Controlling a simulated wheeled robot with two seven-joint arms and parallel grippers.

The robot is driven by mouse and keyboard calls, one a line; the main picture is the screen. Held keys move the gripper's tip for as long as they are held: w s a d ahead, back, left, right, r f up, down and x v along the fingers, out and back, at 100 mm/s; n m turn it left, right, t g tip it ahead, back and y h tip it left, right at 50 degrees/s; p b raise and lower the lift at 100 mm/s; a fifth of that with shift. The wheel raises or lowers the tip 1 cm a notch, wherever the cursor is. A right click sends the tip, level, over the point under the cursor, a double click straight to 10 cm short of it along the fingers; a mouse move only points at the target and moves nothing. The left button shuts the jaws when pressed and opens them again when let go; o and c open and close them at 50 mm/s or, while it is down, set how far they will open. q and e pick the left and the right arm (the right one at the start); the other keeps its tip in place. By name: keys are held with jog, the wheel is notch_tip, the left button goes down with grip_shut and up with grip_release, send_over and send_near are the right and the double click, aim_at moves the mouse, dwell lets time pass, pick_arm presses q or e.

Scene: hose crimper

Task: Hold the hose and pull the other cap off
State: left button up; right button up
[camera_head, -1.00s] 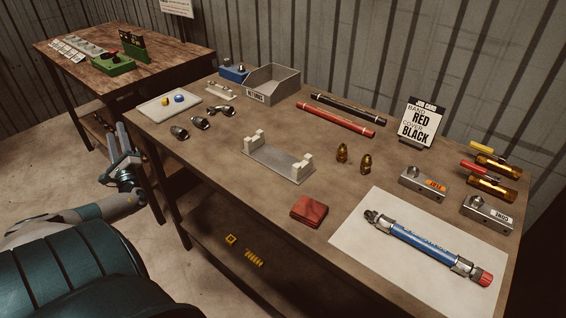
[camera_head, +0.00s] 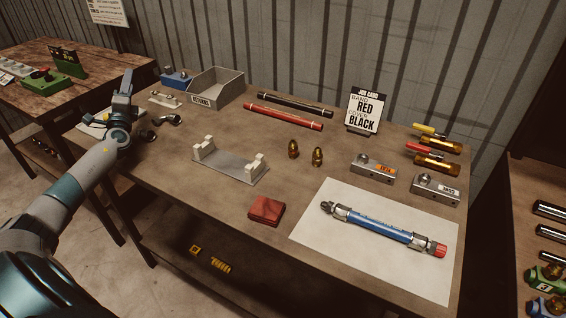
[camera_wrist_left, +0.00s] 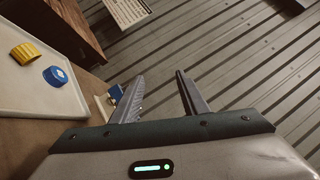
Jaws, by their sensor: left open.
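The blue hose (camera_head: 378,226) lies on a white sheet (camera_head: 318,228) at the right front of the bench, with metal fittings at both ends. A red cap (camera_head: 439,250) sits on its right end; the left end (camera_head: 327,207) shows a bare fitting. My left gripper (camera_head: 127,84) is raised over the bench's left end, far from the hose. In the left wrist view its two fingers (camera_wrist_left: 160,98) are apart with nothing between them. A blue cap (camera_wrist_left: 55,76) and a yellow cap (camera_wrist_left: 26,53) lie on a white tray (camera_wrist_left: 30,95) there. My right gripper is not in view.
A job card (camera_head: 366,109) stands at the back. Bare bench lies around the cradle.

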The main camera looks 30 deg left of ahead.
pick_arm(q)
jog(key=w+d+r+m+h, duration=0.1)
jog(key=w+d+m+h, duration=0.25)
jog(key=d+h, duration=0.5)
jog(key=w+d+m+t+h, duration=0.1)
jog(key=w+d+m+h, duration=0.3)
jog(key=d, duration=0.8)
jog(key=w+d+r+m+h, duration=0.1)
jog(key=w+d+m+h, duration=0.1)
jog(key=w+d+h, duration=0.55)
jog(key=s+d+r+m+g+h, duration=0.1)
jog(key=s+d+m+g+h, duration=0.4)
jog(key=d, duration=1.3)
jog(key=d+r+m+g+h, duration=0.2)
jog(key=d+m+g+h, duration=0.35)
jog(key=d, duration=1.25)
jog(key=s+d+f+m+g+y, duration=0.1)
jog(key=s+d+m+g+y, duration=0.25)
jog(key=d+m, duration=0.35)
jog(key=s+d+f+m+g+y, duration=0.1)
jog(key=s+d+m+g+y, duration=0.3)
jog(key=d, duration=0.5)
jog(key=s+f+m+y, duration=0.2)
jog(key=s+m+y, duration=0.5)
jog(key=m+y, duration=0.1)
jog(key=shift+m+y, duration=0.4)
jog(key=shift+y, duration=0.4)
